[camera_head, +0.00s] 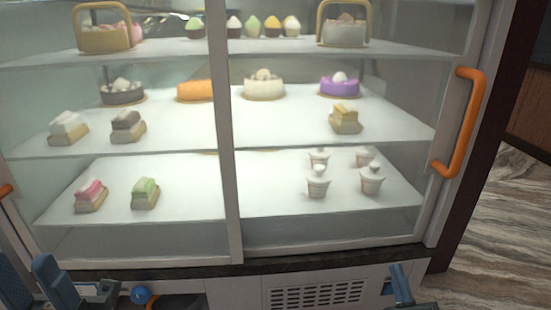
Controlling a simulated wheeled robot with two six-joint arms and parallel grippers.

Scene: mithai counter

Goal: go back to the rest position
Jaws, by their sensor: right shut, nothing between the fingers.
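My right gripper (401,284) shows at the bottom right, in front of the lower front of the display case (232,180). Its blue-grey fingers are shut with nothing between them, and it is apart from the orange door handle (470,120) above it. Blue-grey parts of my left arm show at the bottom left corner, cut by the picture edge. I cannot tell from them whether the left gripper is open or shut.
The glass case fills most of the view, with its sliding doors shut. Cakes, pastries and small white pots (318,184) stand on its shelves. A second orange handle (5,190) is at the left edge. The marbled floor (500,240) at the right is clear.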

